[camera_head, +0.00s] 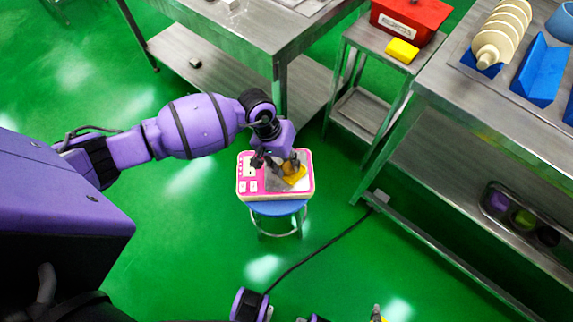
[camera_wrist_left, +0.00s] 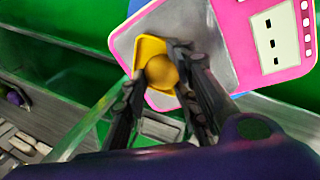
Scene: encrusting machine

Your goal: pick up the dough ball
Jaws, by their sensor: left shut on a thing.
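The dough ball (camera_wrist_left: 162,72) is a round orange-yellow ball in the left wrist view. It sits between the two dark fingers of my left gripper (camera_head: 282,167), which are shut on it. The ball is over a small yellow tray (camera_wrist_left: 152,47), which also shows in the head view (camera_head: 296,178). The tray is on the metal plate of a pink and white scale (camera_head: 246,187).
The scale stands on a blue round stool (camera_head: 276,208). A metal table (camera_head: 215,30) is behind it. A small stand at the back right holds a red box (camera_head: 410,18) and a yellow block (camera_head: 402,51). A long metal bench (camera_head: 490,105) is at right. A black cable (camera_head: 322,247) crosses the green floor.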

